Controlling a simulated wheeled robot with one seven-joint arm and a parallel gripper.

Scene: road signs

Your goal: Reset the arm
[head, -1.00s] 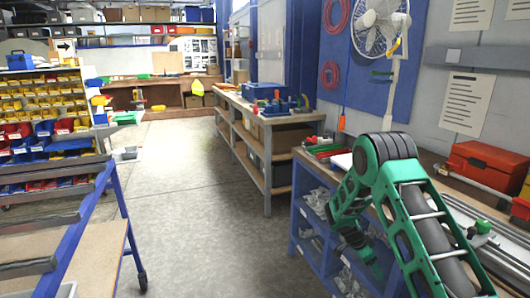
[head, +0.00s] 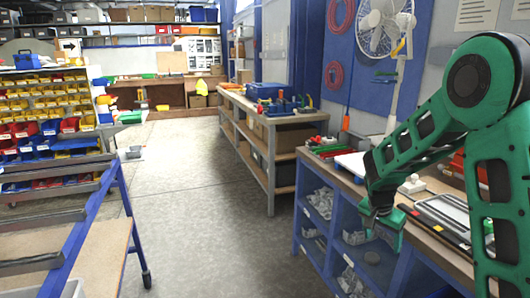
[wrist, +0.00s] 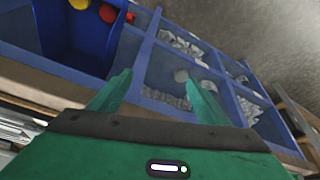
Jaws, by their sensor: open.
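My green arm comes in from the right side of the head view, bent at a large elbow joint. My gripper (head: 385,225) hangs at the front edge of the right workbench (head: 438,232), in front of its blue shelving. In the wrist view my gripper (wrist: 160,95) has its two green fingers spread wide apart. Nothing shows between the fingers except the blue compartments behind them. The gripper is open and empty.
Blue compartments (head: 318,222) under the bench hold clear bags. A second workbench (head: 270,125) stands further back. A blue-framed cart (head: 122,190) and a rack of coloured bins (head: 45,125) stand left. The middle floor (head: 190,200) is clear.

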